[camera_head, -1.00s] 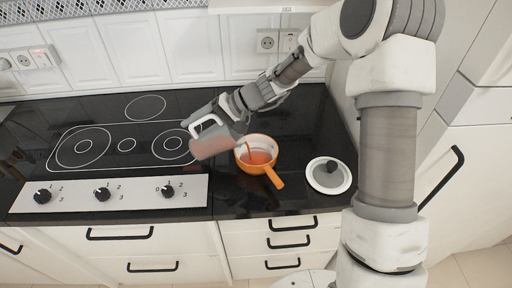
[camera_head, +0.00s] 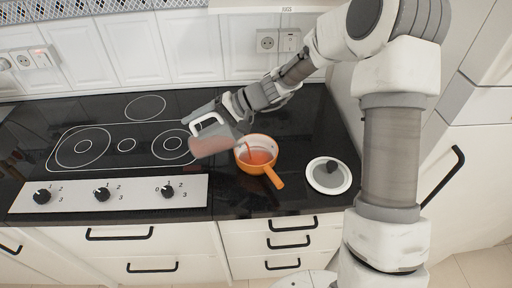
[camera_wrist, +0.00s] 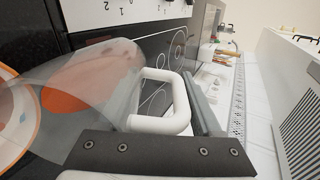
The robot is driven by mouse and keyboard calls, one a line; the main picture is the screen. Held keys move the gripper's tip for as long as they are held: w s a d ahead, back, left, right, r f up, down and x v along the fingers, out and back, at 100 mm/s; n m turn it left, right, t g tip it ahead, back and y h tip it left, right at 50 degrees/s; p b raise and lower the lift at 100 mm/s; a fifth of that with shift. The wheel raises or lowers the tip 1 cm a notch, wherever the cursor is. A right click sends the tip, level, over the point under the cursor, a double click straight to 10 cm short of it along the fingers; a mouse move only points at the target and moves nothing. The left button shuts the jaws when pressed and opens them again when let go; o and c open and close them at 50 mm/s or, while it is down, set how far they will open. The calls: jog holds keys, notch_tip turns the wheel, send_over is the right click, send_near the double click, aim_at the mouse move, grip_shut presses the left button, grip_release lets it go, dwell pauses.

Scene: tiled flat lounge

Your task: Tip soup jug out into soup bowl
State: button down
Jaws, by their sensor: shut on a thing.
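The soup jug (camera_head: 211,146) is clear with a white handle and some reddish soup low in it. It is tilted, with its mouth toward the soup bowl (camera_head: 270,168). The bowl is orange with a side handle and stands on the black worktop. My gripper (camera_head: 228,112) is shut on the jug's handle, above and left of the bowl. In the wrist view the white handle (camera_wrist: 165,122) sits between the fingers, and the bowl shows partly at the left, behind the clear jug wall.
The hob (camera_head: 127,130) with ring markings is on the left, with a knob panel (camera_head: 130,193) in front. A tiled wall stands behind. The worktop in front of the bowl is clear.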

aim_at(213, 113)
jog(key=shift+d+r+y, duration=0.6)
jog(key=shift+r+y, duration=0.25)
jog(key=shift+y, duration=0.05)
dwell(1.3)
jog(key=shift+d+r+y+b, duration=0.4)
jog(key=shift+d+b, duration=0.1)
jog(key=shift+d, duration=0.1)
jog(key=shift+d+r+y+b, duration=0.25)
jog(key=shift+d+y+b, duration=0.15)
jog(key=shift+d+b, duration=0.15)
jog(key=shift+d+r, duration=0.15)
jog(key=shift+d, duration=0.25)
jog(key=shift+d+r+y+b, duration=0.25)
jog(key=shift+y+b, duration=0.15)
jog(key=shift+b, duration=0.1)
jog(key=shift+a+r+p, duration=0.15)
jog(key=shift+a+p, duration=0.15)
jog(key=shift+p, duration=0.2)
jog(key=a+h+p, duration=0.1)
jog(key=a+f+h+p, duration=0.1)
jog(key=a+f, duration=0.1)
jog(key=a, duration=0.1)
jog(key=shift+s+h+p, duration=0.1)
jog(key=shift+h+p, duration=0.3)
jog(key=shift+a+f+h+b, duration=0.1)
jog(key=shift+f+h+b, duration=0.3)
jog(key=shift+f, duration=0.5)
